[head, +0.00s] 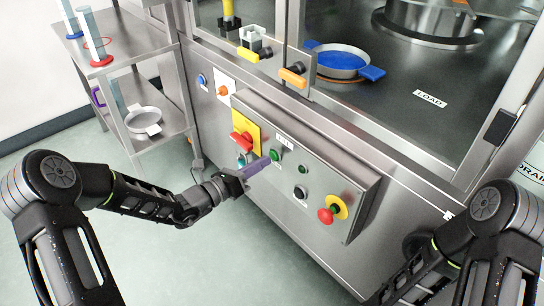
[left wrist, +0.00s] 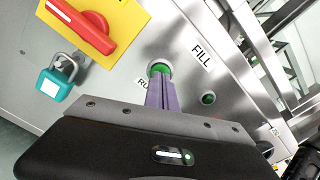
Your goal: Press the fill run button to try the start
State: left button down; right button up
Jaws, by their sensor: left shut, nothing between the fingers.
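The green fill run button (head: 275,154) sits on the sloped control panel (head: 325,165) of the steel machine, beside a FILL label (head: 285,140). In the left wrist view the green button (left wrist: 160,68) is partly hidden behind my purple fingertips. My left gripper (head: 268,159) is shut and empty, with its fingertips at the button; it also shows in the left wrist view (left wrist: 160,84). I cannot tell whether the tips touch or press the button. My right arm shows at the lower right, but its gripper is out of view.
A red switch on a yellow plate (left wrist: 88,25) and a teal padlock (left wrist: 55,82) are left of the button. A small green light (left wrist: 208,99), a black knob (head: 300,192) and a red stop button (head: 326,215) are to the right. A steel shelf (head: 105,62) stands left.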

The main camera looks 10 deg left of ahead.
pick_arm(q)
jog(key=shift+p+x, duration=0.3)
jog(key=shift+x, duration=0.55)
dwell(1.2)
jog(key=shift+p+v, duration=0.7)
jog(key=shift+v, duration=0.8)
jog(key=shift+p+v, duration=0.45)
jog(key=shift+v, duration=0.85)
